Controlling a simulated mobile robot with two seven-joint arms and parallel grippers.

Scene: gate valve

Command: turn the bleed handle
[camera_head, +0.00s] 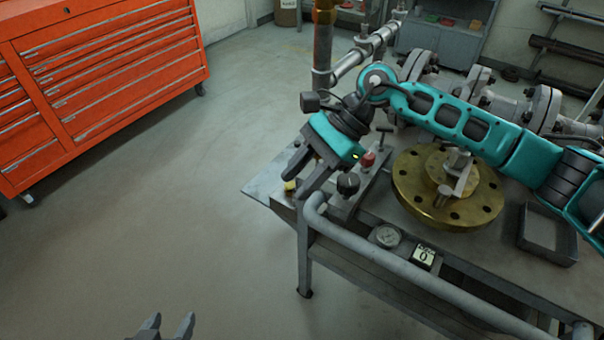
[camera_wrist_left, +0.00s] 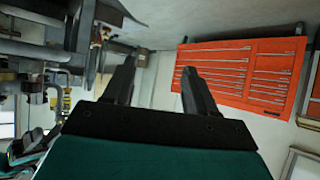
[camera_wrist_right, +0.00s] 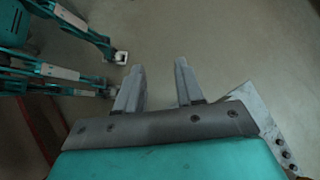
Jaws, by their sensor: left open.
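Several small controls stand at the bench's near left end in the head view: a black knob (camera_head: 348,185), a red knob (camera_head: 368,160) and a dark T-shaped handle (camera_head: 383,134). I cannot tell which is the bleed handle. My right gripper (camera_head: 296,185) is open above the bench's left corner, left of the black knob. In the right wrist view its fingers (camera_wrist_right: 160,68) stand apart with only floor between them. My left gripper (camera_head: 169,323) is open and empty, low at the bottom edge, away from the bench. Its parted fingers also show in the left wrist view (camera_wrist_left: 160,65).
A grey rail (camera_head: 400,272) runs along the bench front. A brass flange (camera_head: 412,195), a round gauge (camera_head: 387,236), a small counter (camera_head: 424,255) and a grey tray (camera_head: 546,245) are on the bench. A red tool cabinet (camera_head: 110,75) stands left. The floor between is clear.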

